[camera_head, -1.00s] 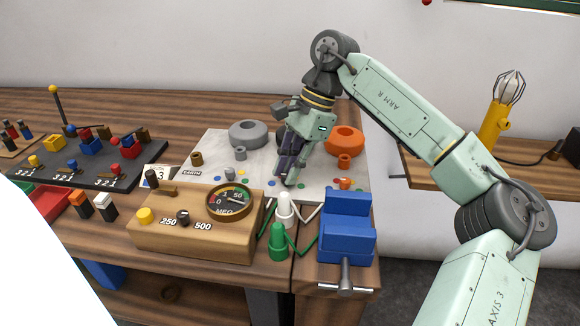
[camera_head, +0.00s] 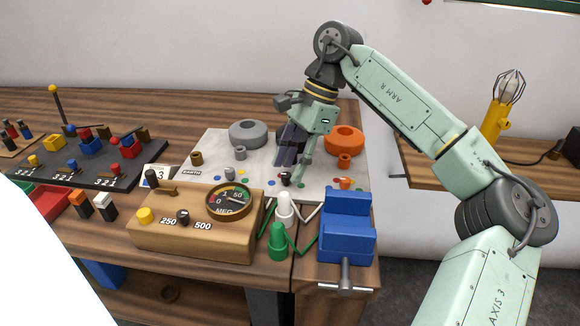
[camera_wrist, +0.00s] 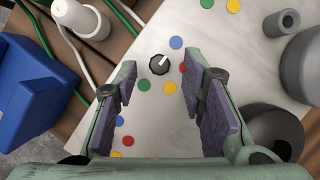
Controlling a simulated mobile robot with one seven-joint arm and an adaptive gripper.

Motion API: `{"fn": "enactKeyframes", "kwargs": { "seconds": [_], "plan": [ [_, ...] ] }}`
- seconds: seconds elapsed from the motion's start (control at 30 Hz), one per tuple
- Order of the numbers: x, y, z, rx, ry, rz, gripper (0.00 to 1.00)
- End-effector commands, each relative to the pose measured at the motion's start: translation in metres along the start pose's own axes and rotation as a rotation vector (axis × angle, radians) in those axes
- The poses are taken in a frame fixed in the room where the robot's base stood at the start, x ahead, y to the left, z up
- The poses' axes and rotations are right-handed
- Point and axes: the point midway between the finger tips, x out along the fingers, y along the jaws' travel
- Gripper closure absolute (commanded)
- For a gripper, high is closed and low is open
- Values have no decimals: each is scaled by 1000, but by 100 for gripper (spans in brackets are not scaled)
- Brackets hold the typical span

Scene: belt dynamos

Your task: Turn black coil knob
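The black knob (camera_wrist: 159,64) with a white pointer line stands on the pale board (camera_wrist: 150,105), ahead of and between my fingertips in the wrist view. In the head view the knob (camera_head: 285,178) shows just below my fingers. My gripper (camera_head: 295,166) points down over the board, and its purple-padded fingers are spread with nothing between them. In the wrist view my open gripper (camera_wrist: 161,84) is apart from the knob. The black coil (camera_wrist: 276,130) is partly hidden by my right finger there. In the head view my gripper mostly hides it.
A grey coil (camera_head: 249,133) and an orange coil (camera_head: 343,141) stand on the board. A wooden meter box (camera_head: 190,235), white plug (camera_head: 284,209), green plug (camera_head: 278,243) and blue vise (camera_head: 347,225) stand in front. Coloured dots dot the board.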

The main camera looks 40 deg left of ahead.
Motion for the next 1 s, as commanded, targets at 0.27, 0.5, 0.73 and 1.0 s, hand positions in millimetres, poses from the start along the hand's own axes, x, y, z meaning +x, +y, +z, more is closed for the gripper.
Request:
{"fn": "enactKeyframes", "kwargs": {
  "seconds": [0.27, 0.5, 0.73, 1.0],
  "plan": [
    [-60, -1, 1, 2, 2, -3, 62],
    [-97, 0, 0, 1, 2, 0, 62],
    [-106, 0, 1, -1, 0, 0, 62],
    [-106, 0, 1, -1, 0, 0, 62]
  ]
}}
